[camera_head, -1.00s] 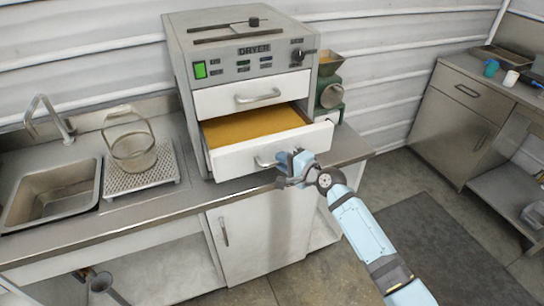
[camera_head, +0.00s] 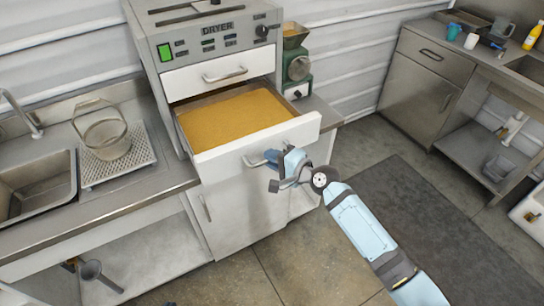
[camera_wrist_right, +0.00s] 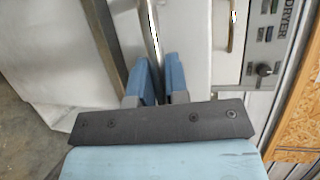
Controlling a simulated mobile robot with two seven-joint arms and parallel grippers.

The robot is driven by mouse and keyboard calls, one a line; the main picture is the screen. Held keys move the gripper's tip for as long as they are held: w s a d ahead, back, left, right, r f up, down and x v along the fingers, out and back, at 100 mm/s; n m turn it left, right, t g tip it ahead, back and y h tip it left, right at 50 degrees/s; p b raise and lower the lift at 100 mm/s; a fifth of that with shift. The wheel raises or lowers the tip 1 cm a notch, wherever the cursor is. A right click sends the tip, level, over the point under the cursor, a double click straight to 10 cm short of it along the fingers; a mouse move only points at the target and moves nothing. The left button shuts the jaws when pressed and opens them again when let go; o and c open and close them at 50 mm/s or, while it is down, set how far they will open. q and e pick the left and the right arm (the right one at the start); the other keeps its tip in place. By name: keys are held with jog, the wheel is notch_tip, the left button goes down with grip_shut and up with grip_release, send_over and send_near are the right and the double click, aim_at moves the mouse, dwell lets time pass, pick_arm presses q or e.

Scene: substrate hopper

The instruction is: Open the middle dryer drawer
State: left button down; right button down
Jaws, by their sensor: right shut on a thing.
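The drawer below the top one (camera_head: 235,149) is pulled well out and shows a flat orange-brown fill (camera_head: 235,118). Whether another drawer sits beneath it is hidden by its front. My right gripper (camera_head: 273,159) is at the front of this open drawer, shut on its handle. In the right wrist view, the metal drawer handle (camera_wrist_right: 151,35) runs between the two blue fingers of the right gripper (camera_wrist_right: 161,80). My left gripper is not in view.
A green mill (camera_head: 298,68) stands right of the dryer. A second counter (camera_head: 432,75) is at the right. The floor in front is clear, with a dark mat (camera_head: 425,225).

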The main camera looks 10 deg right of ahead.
jog(key=c, duration=1.1)
grip_release()
jog(key=shift+c, duration=0.2)
jog(key=b+v, duration=0.2)
jog(key=v, duration=1.1)
jog(key=shift+s+d, duration=0.25)
jog(key=s+f+n+g+h+p, duration=0.1)
jog(key=s+f+n+h, duration=0.6)
jog(key=s+f+n, duration=0.6)
jog(key=s+f, duration=0.5)
jog(key=s, duration=0.1)
jog(key=shift+s+a+f+n, duration=0.3)
